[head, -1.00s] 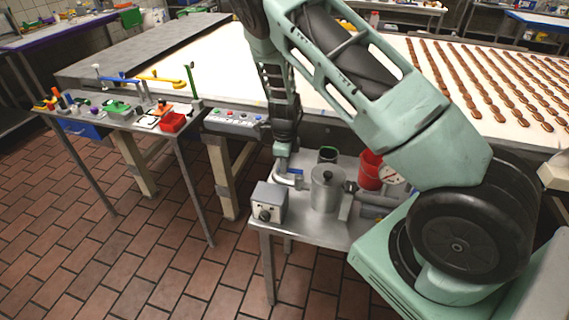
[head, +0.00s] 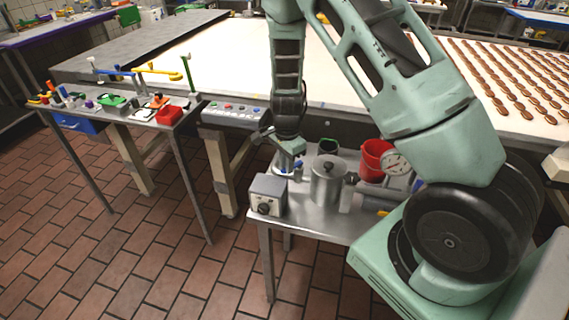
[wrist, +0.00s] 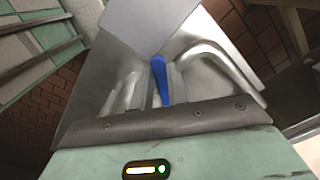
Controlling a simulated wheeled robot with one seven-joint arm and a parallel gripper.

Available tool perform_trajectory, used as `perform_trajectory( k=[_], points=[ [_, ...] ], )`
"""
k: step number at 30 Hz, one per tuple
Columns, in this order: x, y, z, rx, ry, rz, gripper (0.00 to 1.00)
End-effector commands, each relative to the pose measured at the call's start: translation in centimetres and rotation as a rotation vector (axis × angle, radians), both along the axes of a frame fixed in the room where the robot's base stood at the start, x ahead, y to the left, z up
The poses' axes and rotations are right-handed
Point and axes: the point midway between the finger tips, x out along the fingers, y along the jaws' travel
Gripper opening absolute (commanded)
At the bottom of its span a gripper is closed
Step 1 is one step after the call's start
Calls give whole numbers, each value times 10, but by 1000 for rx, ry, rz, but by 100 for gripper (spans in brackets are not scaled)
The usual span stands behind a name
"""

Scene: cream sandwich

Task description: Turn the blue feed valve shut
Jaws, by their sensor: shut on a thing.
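The blue feed valve's lever (head: 298,165) shows as a small blue bit on the pipework of the small metal table. In the wrist view the blue lever (wrist: 160,82) runs lengthwise between the fingers of my gripper (wrist: 158,92). My gripper (head: 290,165) reaches down over the valve from the arm above, shut on the lever. The valve body and the lever's pivot are mostly hidden by my gripper, so the exact valve angle cannot be told.
A steel pot (head: 328,186) stands close right of my gripper, with a grey box with a knob (head: 268,194) in front. A red bucket (head: 375,160) and a round gauge (head: 397,162) stand farther right. The conveyor (head: 350,112) lies behind.

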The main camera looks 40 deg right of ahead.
Motion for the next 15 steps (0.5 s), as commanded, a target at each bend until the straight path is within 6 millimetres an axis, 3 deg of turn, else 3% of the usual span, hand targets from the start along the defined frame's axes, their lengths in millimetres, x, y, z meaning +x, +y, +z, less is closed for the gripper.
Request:
perform_trajectory(
  k=[15],
  points=[
    [-21, -6, -1, 0, -2, 452, 0]
  ],
)
